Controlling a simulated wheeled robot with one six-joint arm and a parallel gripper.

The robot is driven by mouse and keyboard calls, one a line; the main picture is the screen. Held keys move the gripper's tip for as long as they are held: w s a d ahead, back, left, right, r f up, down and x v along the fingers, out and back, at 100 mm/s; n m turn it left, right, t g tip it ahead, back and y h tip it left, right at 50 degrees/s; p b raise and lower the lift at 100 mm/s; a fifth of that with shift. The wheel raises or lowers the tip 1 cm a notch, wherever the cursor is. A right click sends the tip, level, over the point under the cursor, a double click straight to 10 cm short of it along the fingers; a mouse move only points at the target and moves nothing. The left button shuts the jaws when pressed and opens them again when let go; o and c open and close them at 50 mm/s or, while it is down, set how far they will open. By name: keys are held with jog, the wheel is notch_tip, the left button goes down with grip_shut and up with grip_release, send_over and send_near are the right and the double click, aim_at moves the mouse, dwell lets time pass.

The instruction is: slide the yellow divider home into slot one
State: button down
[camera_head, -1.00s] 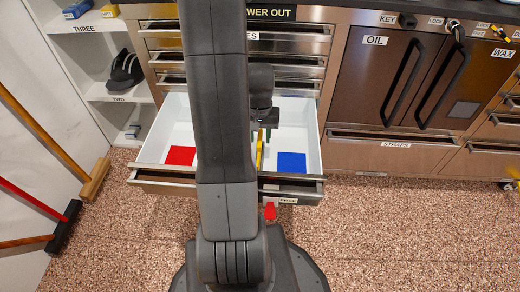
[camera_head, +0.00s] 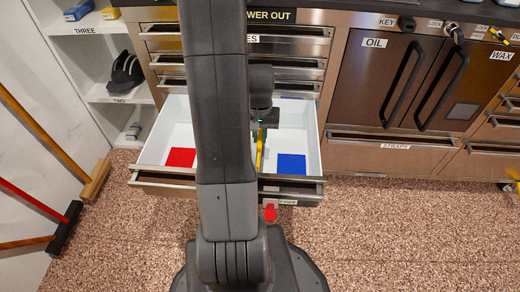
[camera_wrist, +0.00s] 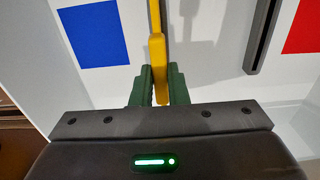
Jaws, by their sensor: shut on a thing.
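The yellow divider (camera_head: 259,152) stands on edge inside the open white drawer (camera_head: 307,143), near its middle. My gripper (camera_head: 260,130) is over the drawer, mostly hidden behind my arm in the head view. In the wrist view its green fingers (camera_wrist: 160,88) are shut on the near end of the yellow divider (camera_wrist: 157,50). The divider runs away from the fingers to the top edge of the picture. A dark grey slotted rail (camera_wrist: 263,35) lies on the drawer floor to the right, apart from the divider. Whether the divider's far end sits in a slot cannot be told.
A blue pad (camera_head: 291,163) lies right of the divider and a red pad (camera_head: 181,157) lies left, on the drawer floor. Brooms (camera_head: 75,215) lean at the left. The floor to the right is clear.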

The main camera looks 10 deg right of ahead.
jog(key=shift+r, duration=0.3)
jog(key=shift+r+p, duration=1.35)
jog(key=shift+r, duration=0.05)
